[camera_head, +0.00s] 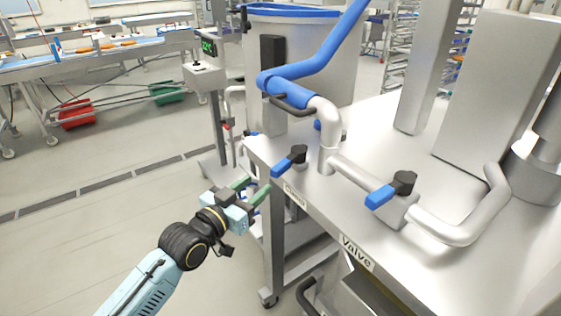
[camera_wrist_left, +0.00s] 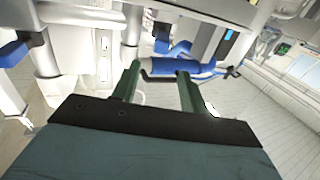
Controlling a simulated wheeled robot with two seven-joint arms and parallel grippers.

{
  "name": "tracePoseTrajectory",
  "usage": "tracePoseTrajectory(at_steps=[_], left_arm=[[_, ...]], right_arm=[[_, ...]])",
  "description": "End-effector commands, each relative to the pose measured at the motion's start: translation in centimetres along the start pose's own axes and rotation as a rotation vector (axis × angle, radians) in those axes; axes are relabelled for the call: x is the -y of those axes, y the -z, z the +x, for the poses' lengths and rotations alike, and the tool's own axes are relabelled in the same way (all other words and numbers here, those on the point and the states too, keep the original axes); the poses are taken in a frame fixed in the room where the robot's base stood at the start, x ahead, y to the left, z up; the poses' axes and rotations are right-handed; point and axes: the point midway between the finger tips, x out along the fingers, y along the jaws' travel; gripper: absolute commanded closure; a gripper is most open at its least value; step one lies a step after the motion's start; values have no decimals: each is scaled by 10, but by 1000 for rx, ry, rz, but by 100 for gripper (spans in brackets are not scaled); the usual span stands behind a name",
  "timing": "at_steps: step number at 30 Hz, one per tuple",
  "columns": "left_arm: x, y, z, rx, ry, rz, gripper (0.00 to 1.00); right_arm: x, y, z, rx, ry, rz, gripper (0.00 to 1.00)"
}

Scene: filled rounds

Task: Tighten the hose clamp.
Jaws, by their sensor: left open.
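The blue hose (camera_head: 335,48) comes down from the top and bends to a blue end (camera_head: 295,93) that meets a pale pipe (camera_head: 328,120) above the steel bench. A dark curved piece (camera_head: 290,106) at this joint looks like the hose clamp; whether it is tight I cannot tell. In the left wrist view, the blue hose (camera_wrist_left: 190,66) lies beyond the fingers, with a dark piece (camera_wrist_left: 235,72) at its right. My left gripper (camera_head: 257,190) is open and empty, below and left of the joint, beside the bench's front edge. It also shows in the wrist view (camera_wrist_left: 160,73). My right gripper is out of view.
A large steel vat (camera_head: 320,60) stands behind the hose. Open floor (camera_head: 90,235) lies to the left.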

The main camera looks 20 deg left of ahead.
Motion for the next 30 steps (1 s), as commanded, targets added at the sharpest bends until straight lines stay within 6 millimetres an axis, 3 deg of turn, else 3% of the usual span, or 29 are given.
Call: tracePoseTrajectory(at_steps=[9, 15, 21, 30], left_arm=[[0, 2, 64, -1, 1, -1, 56], [1, 1, 95, 0, 1, 0, 56], [0, 0, 110, 0, 0, -1, 56], [0, 0, 113, 1, 1, 0, 56]], right_arm=[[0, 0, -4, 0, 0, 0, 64], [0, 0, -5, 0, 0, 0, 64], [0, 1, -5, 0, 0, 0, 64], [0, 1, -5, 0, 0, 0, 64]])
